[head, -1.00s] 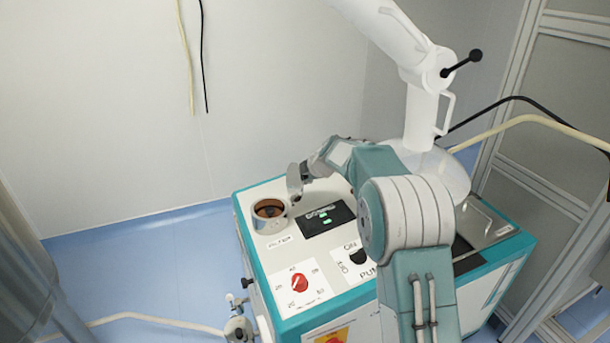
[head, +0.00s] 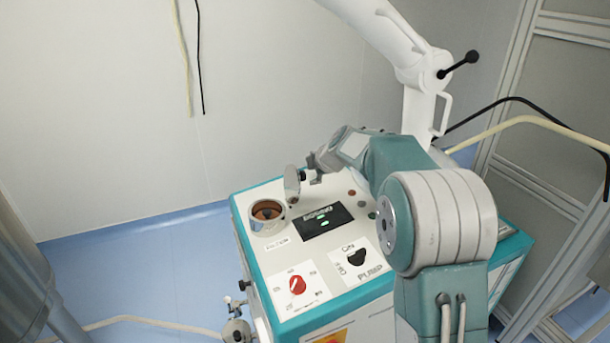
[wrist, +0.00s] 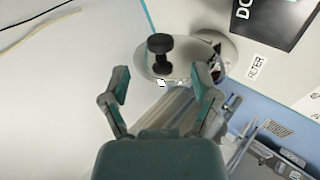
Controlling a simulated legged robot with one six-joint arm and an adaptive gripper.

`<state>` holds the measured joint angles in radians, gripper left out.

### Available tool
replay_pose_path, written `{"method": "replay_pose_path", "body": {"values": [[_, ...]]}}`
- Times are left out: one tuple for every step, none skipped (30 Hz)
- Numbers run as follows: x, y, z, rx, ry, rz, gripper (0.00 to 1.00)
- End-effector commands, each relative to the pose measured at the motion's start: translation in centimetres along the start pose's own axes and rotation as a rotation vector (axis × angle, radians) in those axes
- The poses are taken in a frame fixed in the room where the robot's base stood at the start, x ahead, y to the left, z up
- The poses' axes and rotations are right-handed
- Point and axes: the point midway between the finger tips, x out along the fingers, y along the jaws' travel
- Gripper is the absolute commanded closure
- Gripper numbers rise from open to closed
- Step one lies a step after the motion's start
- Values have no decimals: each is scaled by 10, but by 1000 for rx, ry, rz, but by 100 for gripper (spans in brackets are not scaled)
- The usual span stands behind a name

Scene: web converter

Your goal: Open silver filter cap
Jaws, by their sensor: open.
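The silver filter cap (head: 291,184) stands raised on edge beside the round silver filter cup (head: 267,225), whose brown inside is uncovered. A dark knob sticks out of the cap towards my gripper (head: 313,170), which is just to the right of the cap. In the wrist view, the cap (wrist: 146,62) with its black knob (wrist: 160,44) lies ahead of the two fingertips. My gripper (wrist: 161,82) is open there, with nothing between its fingers. Whether a finger touches the knob is hard to tell.
The teal and white machine (head: 270,275) carries a dark display (head: 327,221), a red dial (head: 297,285) and a black pump switch (head: 357,258). A white jointed post (head: 418,110) rises behind my arm.

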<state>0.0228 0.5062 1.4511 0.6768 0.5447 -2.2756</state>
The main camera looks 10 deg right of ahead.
Motion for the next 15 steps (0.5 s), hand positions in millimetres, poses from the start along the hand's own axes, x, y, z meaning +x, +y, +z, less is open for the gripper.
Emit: {"method": "replay_pose_path", "body": {"values": [[-12, 1, 1, 0, -2, 3, 22], [-18, 1, 1, 1, -2, 3, 22], [-24, 1, 1, 0, -3, 3, 22], [-29, 1, 1, 0, -2, 3, 22], [-33, 1, 1, 1, -2, 2, 22], [-38, 1, 0, 0, -2, 1, 22], [-42, 1, 0, 0, -2, 1, 22], [-44, 1, 0, 0, -2, 1, 22], [-47, 0, 0, 0, -2, 0, 22], [-48, 0, 0, 0, -2, 0, 22], [-49, 0, 0, 0, -2, 0, 22], [-50, 0, 0, 0, -1, 0, 22], [-50, 0, 0, 0, -1, 0, 22], [-51, 0, 0, 0, -1, 0, 22], [-50, 0, 0, 0, -1, -1, 22]]}}
